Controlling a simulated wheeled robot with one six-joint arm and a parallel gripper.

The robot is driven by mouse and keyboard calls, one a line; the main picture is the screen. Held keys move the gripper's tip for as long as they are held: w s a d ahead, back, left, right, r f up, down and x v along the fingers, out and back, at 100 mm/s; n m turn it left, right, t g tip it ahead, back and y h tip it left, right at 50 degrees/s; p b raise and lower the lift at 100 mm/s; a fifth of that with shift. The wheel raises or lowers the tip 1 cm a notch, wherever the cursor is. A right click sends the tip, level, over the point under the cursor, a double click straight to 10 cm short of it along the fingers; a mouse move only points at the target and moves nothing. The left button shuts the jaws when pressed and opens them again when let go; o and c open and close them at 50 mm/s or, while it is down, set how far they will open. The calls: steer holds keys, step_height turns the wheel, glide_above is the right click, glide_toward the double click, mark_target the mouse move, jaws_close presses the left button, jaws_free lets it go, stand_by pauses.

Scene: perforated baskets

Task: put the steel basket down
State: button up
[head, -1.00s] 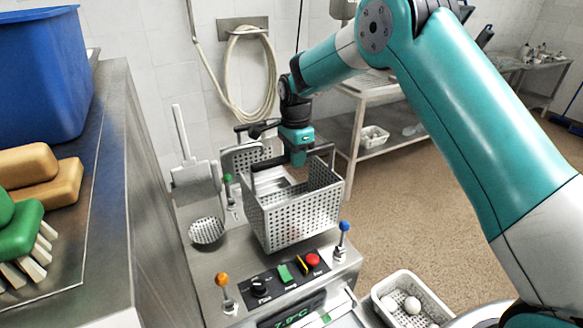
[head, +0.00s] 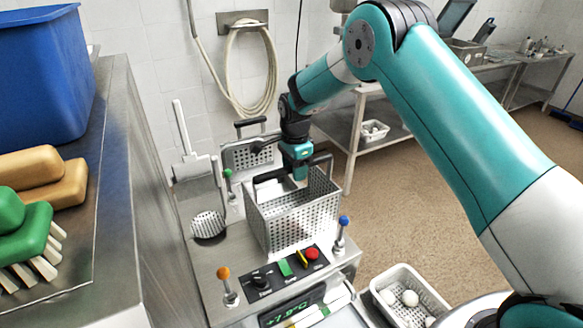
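The steel basket (head: 293,222) is a perforated box with a dark bar handle, upright over the steel machine top. My gripper (head: 299,173) points down at the middle of the handle and appears shut on it, though its fingertips are partly hidden. Something pale shows inside the basket near its back left. The basket's lower edge lies close behind the control panel (head: 284,268); I cannot tell whether its bottom touches the surface.
A second perforated basket (head: 248,153) stands behind. Orange (head: 223,273), blue (head: 344,221) and green (head: 227,173) knobs rise around the basket. A round perforated skimmer (head: 208,225) is at left. A white crate (head: 378,283) with pale round items is at lower right.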

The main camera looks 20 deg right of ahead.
steer(key=shift+r, duration=0.1)
step_height(320, 180, up, 12)
steer(key=b, duration=0.4)
steer(key=s+a+r+n, duration=0.2)
steer(key=s+r+n, duration=0.35)
steer(key=s, duration=0.25)
steer(key=s+a+n+y, duration=0.1)
steer(key=s+n+y, duration=0.1)
steer(key=s+n, duration=0.6)
steer(key=s+a+f+n+y, duration=0.1)
steer(key=s+n, duration=0.8)
steer(key=s, duration=1.3)
steer(key=shift+a+y+b, duration=0.45)
steer(key=shift+a+y, duration=0.1)
steer(key=shift+y, duration=0.05)
steer(key=shift+w+a+f, duration=0.15)
steer(key=shift+d, duration=0.2)
